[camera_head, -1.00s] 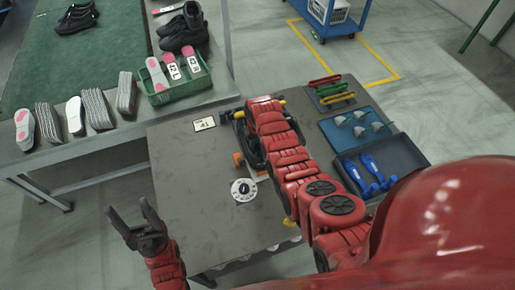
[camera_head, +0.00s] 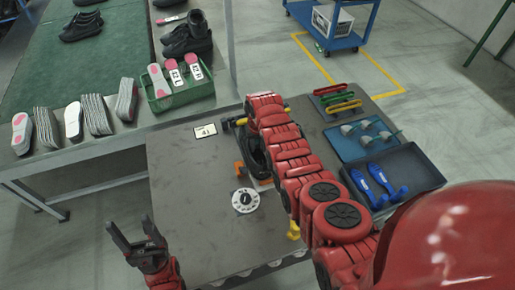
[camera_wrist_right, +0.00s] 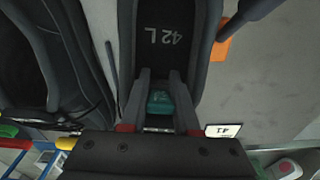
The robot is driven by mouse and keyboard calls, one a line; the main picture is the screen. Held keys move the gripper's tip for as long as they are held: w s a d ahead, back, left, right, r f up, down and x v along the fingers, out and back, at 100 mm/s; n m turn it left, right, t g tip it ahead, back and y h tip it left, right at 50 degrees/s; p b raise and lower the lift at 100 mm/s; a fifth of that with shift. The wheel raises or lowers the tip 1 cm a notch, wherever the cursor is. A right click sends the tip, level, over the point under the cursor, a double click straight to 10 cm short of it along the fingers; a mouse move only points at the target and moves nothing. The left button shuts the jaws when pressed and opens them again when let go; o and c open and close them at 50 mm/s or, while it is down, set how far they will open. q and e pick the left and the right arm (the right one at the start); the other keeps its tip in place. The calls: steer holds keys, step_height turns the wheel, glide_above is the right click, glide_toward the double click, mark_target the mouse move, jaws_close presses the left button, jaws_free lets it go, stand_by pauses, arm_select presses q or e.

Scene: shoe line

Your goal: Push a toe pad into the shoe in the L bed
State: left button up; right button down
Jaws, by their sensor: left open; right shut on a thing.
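A black shoe (camera_head: 252,160) lies in a bed with orange parts on the grey table, partly hidden by my right arm. In the right wrist view this shoe (camera_wrist_right: 126,50) shows its insole marked 42 L. My right gripper (camera_wrist_right: 160,76) reaches into the shoe opening and is shut on a teal toe pad (camera_wrist_right: 162,103). How far the pad sits in the toe cannot be told. In the head view my right gripper is hidden behind its arm. My left gripper (camera_head: 140,240) is open and empty, off the table's front left edge.
A second dark shoe (camera_wrist_right: 28,60) lies beside it in the right wrist view. A teal tray (camera_head: 345,148) with several pads, a dark tray (camera_head: 415,165) with blue tools and coloured-handled tools (camera_head: 340,100) stand right. A dial (camera_head: 245,200) and a card (camera_head: 205,131) lie left.

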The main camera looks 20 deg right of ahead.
steer(key=c, duration=0.6)
jaws_free()
steer(key=shift+s+r+p, duration=0.35)
steer(key=shift+s+p, duration=0.35)
steer(key=shift+p, duration=0.75)
steer(key=shift+s+a+p, duration=0.1)
steer(key=shift+s+p, duration=0.35)
steer(key=shift+p, duration=0.1)
steer(key=shift+r, duration=0.1)
steer(key=shift+r+p, duration=0.6)
steer(key=shift+r, duration=0.85)
steer(key=shift+r, duration=0.1)
